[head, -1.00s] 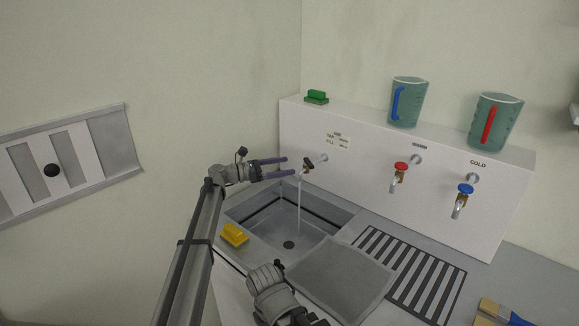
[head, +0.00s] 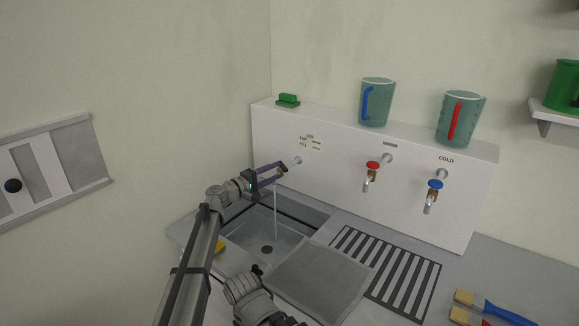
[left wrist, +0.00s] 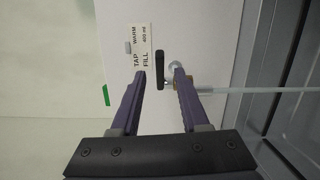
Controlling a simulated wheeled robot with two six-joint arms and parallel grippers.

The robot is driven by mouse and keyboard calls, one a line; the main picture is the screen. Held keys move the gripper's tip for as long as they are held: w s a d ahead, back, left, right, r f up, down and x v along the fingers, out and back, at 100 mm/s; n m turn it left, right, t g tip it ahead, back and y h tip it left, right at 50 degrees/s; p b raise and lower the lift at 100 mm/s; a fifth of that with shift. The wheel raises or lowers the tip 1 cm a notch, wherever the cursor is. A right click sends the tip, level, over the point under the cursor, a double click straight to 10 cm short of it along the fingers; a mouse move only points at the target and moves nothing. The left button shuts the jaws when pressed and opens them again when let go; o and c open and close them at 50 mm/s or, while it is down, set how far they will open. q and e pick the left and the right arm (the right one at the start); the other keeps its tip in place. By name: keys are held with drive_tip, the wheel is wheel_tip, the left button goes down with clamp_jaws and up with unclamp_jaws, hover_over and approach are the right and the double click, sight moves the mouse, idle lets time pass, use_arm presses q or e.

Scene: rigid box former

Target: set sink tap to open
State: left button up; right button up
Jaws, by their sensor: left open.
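The sink tap sticks out of the white back panel, and a thin stream of water (head: 275,215) runs from it into the sink (head: 228,236). My left gripper (head: 281,168) is open at the tap and partly hides it in the head view. In the left wrist view the dark tap lever (left wrist: 160,70) lies between the open fingertips, with gaps seen on both sides. The brass tap body (left wrist: 182,82) is partly behind the right finger. I cannot tell whether a finger touches the tap. My right gripper does not show.
Red-handled (head: 371,172) and blue-handled (head: 434,190) taps stand to the right. Two measuring jugs (head: 376,103) (head: 459,120) and a green block (head: 288,100) sit on the ledge. A yellow block (head: 219,247) is by the sink. Brushes (head: 490,308) lie at lower right.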

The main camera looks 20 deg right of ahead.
sight(286, 167)
use_arm(q)
drive_tip(key=shift+m, duration=0.4)
drive_tip(key=shift+d, duration=0.15)
drive_tip(key=x, duration=0.7)
drive_tip(key=shift+w+d, duration=0.2)
drive_tip(key=shift+d, duration=0.1)
clamp_jaws()
